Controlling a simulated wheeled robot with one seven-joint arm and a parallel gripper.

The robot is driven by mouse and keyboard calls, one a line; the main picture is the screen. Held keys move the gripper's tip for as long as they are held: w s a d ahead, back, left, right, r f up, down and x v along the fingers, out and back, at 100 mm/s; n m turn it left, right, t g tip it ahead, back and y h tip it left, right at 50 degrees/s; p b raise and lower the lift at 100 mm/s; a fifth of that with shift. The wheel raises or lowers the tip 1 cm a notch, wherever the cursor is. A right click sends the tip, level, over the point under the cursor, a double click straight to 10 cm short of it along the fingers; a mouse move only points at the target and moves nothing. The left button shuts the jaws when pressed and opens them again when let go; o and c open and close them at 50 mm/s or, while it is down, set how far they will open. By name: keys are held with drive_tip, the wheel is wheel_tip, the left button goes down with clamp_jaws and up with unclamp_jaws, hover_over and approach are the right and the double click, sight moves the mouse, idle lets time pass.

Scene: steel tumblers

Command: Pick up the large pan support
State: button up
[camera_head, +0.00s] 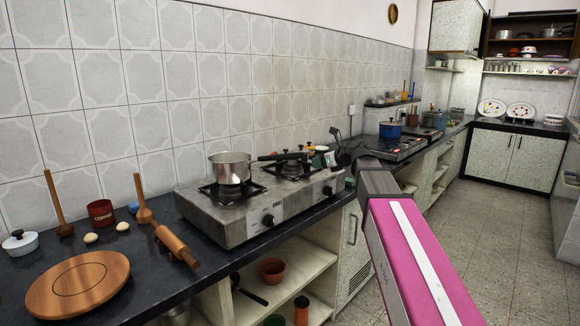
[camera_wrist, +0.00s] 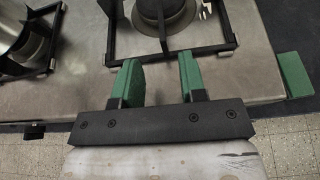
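A black square pan support (camera_wrist: 111,40) sits around the right burner of the steel stove (camera_head: 240,212). It also shows in the head view (camera_head: 291,170). Another black pan support (camera_wrist: 52,42) is on the left burner, under a steel pot (camera_head: 231,168). I cannot tell for sure which support is the large one. In the wrist view my gripper (camera_wrist: 158,60) is open, its two green fingers apart at the near bar of the right support. Nothing is held between them. Whether the fingers touch the bar is unclear. In the head view the fingers are not clearly visible.
A blue pot (camera_head: 390,129) is on another stove farther back. The tiled wall stands behind.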

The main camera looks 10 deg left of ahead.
sight(304, 163)
drive_tip(key=x, duration=0.4)
drive_tip(key=shift+w+a+f, duration=0.1)
drive_tip(key=shift+w+a, duration=0.05)
drive_tip(key=shift+w+r+x, duration=0.1)
drive_tip(key=shift+x, duration=1.2)
drive_tip(key=shift+w+r+x, duration=0.1)
drive_tip(key=shift+r+x, duration=0.05)
drive_tip(key=shift+x, duration=1.1)
clamp_jaws()
